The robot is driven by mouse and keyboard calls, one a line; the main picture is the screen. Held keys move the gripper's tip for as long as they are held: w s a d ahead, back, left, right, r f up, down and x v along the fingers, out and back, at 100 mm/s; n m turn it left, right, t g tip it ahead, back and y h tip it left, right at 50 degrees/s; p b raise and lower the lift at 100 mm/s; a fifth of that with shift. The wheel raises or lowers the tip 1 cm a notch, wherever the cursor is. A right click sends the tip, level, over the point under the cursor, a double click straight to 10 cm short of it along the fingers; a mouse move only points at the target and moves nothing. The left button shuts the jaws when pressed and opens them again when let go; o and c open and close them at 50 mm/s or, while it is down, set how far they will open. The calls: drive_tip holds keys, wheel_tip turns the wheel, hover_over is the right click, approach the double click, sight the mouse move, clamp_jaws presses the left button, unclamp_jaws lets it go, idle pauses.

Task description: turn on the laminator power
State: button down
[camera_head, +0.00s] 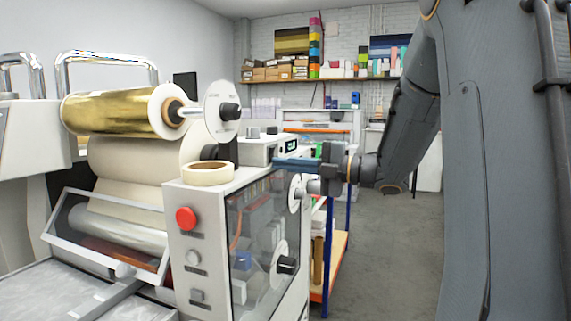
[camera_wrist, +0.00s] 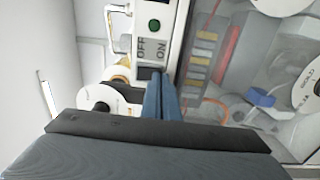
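The laminator (camera_head: 182,268) stands at the left, white, with a gold film roll (camera_head: 115,110) on top and a clear side window (camera_head: 250,240). In the wrist view a light panel strip carries OFF and ON labels (camera_wrist: 186,42), a green round button or light (camera_wrist: 154,26) and a dark switch (camera_wrist: 147,73) near the labels. My gripper (camera_head: 277,162) is beside the upper side of the laminator, its blue fingers pointing left. In the wrist view the fingers (camera_wrist: 158,80) lie together with nothing between them. Their tips overlap the edge of the dark switch; I cannot tell whether they touch it.
A red button (camera_head: 186,218) is on the laminator's front, and a tape roll (camera_head: 208,172) lies on its top. A small box with a lit display (camera_head: 291,146) is behind my gripper. Shelves (camera_head: 340,79) line the back wall. Grey floor (camera_head: 390,250) is clear at right.

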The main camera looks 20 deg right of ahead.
drive_tip(key=f+b+v, duration=0.1)
drive_tip(key=b+v, duration=0.2)
drive_tip(key=v, duration=1.1)
drive_tip(key=w+f+m+t+h, duration=0.3)
drive_tip(key=w+m+h, duration=0.2)
drive_tip(key=w+m, duration=0.15)
wheel_tip(320, 180, down, 14)
drive_tip(key=w+a+m+g+h, duration=0.2)
drive_tip(key=w+m+h, duration=0.1)
drive_tip(key=m+h, duration=0.75)
drive_tip(key=s+a+f+m+g, duration=0.3)
drive_tip(key=s+a+f+g, duration=0.1)
drive_tip(key=s, duration=0.4)
drive_tip(key=s+a+f+m+g+y, duration=0.1)
drive_tip(key=s+a+f+m+g, duration=0.3)
drive_tip(key=s+f, duration=0.3)
drive_tip(key=s+a+f+m+g, duration=0.4)
drive_tip(key=s+a+f, duration=0.1)
drive_tip(key=s, duration=0.6)
drive_tip(key=shift+s+f, duration=0.2)
drive_tip(key=shift+f, duration=0.4)
drive_tip(key=shift+y, duration=0.25)
